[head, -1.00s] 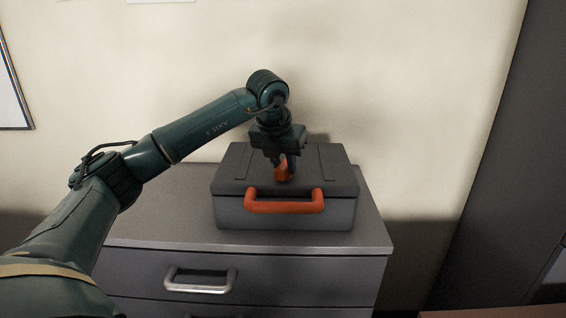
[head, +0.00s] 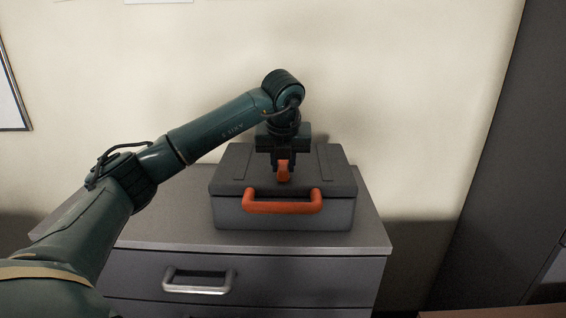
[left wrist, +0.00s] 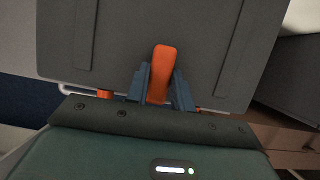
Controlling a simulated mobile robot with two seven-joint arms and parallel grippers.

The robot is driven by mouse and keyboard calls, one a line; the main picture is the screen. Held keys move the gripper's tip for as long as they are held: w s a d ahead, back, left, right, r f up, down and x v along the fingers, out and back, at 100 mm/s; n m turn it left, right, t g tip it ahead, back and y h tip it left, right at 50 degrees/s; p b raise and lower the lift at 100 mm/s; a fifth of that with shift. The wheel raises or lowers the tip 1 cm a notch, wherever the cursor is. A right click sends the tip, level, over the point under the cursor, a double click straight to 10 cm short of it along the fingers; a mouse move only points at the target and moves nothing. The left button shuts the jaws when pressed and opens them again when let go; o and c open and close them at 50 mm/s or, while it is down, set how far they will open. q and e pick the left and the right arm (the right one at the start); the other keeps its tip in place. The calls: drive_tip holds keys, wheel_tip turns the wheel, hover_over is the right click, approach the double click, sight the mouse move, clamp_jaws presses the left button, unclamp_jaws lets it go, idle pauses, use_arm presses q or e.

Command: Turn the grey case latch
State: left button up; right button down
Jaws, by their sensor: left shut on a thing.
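The grey case (head: 330,213) sits closed on top of a drawer cabinet, with an orange handle (head: 283,207) across its front. The orange latch (head: 284,171) stands on the lid near its middle. It also shows in the left wrist view (left wrist: 161,73), between the fingers and pointing up the picture. My left gripper (head: 283,167) comes down from above and is shut on the latch, a finger on each side. In the left wrist view the left gripper (left wrist: 162,90) hides the latch's lower end. My right gripper is not in view.
The cabinet top (head: 160,225) is bare around the case. A drawer with a metal handle (head: 197,281) is below. The wall stands close behind, and a tall dark cabinet (head: 500,170) is at the right.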

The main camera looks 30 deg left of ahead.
use_arm(q)
drive_tip(key=o, duration=1)
drive_tip(key=v, duration=1.3)
drive_tip(key=shift+w+r, duration=0.1)
